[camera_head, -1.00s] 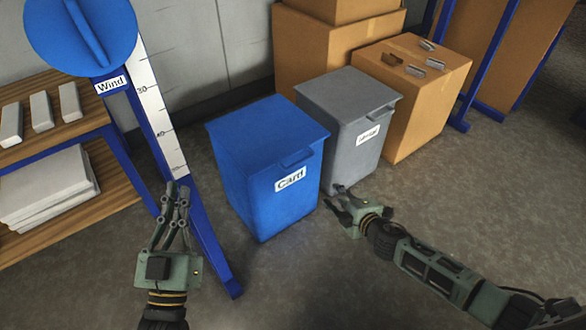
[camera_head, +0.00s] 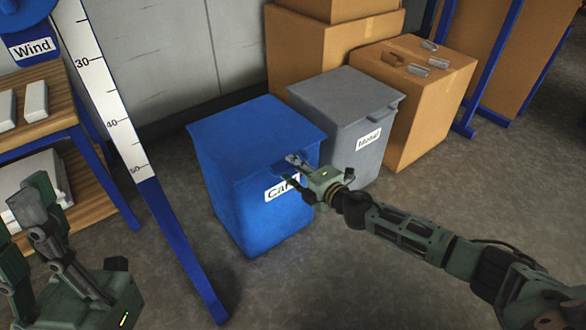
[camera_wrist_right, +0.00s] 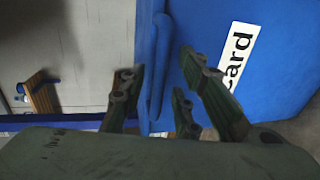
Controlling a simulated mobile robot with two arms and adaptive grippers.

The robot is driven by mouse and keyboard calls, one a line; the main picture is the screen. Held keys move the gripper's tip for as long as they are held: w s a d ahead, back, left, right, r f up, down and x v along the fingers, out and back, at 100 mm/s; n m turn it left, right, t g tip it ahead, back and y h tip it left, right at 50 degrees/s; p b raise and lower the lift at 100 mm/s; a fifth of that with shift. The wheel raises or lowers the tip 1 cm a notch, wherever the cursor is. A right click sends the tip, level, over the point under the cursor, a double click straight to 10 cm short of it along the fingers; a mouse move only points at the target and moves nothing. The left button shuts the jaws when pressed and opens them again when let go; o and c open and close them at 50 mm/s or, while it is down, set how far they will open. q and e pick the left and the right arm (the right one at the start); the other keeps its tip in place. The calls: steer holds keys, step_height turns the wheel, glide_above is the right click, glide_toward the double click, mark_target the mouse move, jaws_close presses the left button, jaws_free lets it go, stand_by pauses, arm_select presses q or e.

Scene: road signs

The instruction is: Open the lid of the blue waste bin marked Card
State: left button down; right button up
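The blue bin marked Card (camera_head: 235,195) stands on the floor with its lid (camera_head: 255,130) down. A small grip sticks out at the lid's front right edge, partly hidden by my right gripper. My right gripper (camera_head: 292,170) is at that edge, over part of the Card label. In the right wrist view its fingers (camera_wrist_right: 157,95) are apart, on either side of the blue lid edge (camera_wrist_right: 161,60); contact cannot be told. The Card label (camera_wrist_right: 235,55) shows beside them. My left gripper (camera_head: 28,215) is at the lower left, away from the bin, fingers apart and empty.
A grey bin marked Metal (camera_head: 345,120) stands close on the right. Cardboard boxes (camera_head: 425,110) are behind and beside it. A blue stand with a scale (camera_head: 110,110) and a wooden shelf (camera_head: 55,125) are on the left. Floor in front is clear.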

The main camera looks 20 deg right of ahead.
steer(key=shift+w+a+f, duration=0.1)
steer(key=shift+w+a, duration=0.1)
steer(key=shift+w, duration=0.3)
steer(key=shift+c, duration=0.6)
jaws_close()
